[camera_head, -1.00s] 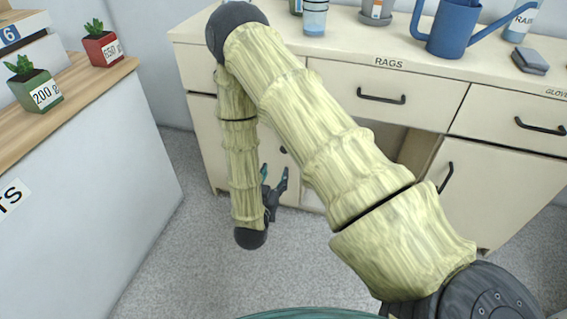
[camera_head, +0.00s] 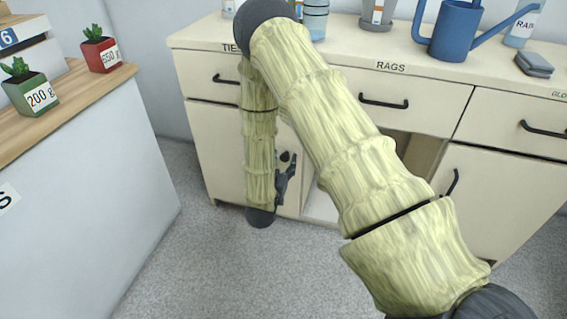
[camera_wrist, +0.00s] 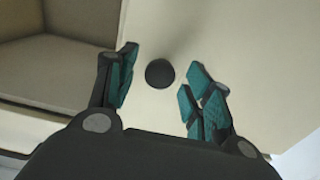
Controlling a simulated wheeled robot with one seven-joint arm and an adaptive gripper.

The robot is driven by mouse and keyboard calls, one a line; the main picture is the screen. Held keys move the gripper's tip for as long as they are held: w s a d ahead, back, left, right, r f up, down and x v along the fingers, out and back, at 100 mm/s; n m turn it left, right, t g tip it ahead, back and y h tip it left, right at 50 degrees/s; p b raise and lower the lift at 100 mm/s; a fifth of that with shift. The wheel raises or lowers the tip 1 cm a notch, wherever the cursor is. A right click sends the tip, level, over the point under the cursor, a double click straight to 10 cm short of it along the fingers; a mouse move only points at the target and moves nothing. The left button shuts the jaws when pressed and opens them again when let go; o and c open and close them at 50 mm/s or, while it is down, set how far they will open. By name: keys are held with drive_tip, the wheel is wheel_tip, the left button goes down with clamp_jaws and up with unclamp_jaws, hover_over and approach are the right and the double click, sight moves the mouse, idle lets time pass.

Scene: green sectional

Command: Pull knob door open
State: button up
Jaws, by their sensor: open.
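The knob door (camera_head: 218,150) is the cream lower-left door of the cabinet, and it looks shut. Its round dark knob (camera_head: 285,156) shows just above my gripper (camera_head: 284,178) in the head view. In the wrist view the knob (camera_wrist: 160,73) lies between and beyond the fingertips of my gripper (camera_wrist: 157,80), with a finger to each side and no clear contact. The gripper is open. My own arm covers part of the door in the head view.
An open compartment (camera_wrist: 60,58) lies beside the door. A right-hand lower door with a bar handle (camera_head: 453,183) and drawers with bar handles (camera_head: 384,102) are near my arm. A white counter unit (camera_head: 90,170) stands at left. The grey floor between is clear.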

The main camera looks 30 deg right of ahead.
drive_tip(key=shift+w+d, duration=0.25)
clamp_jaws()
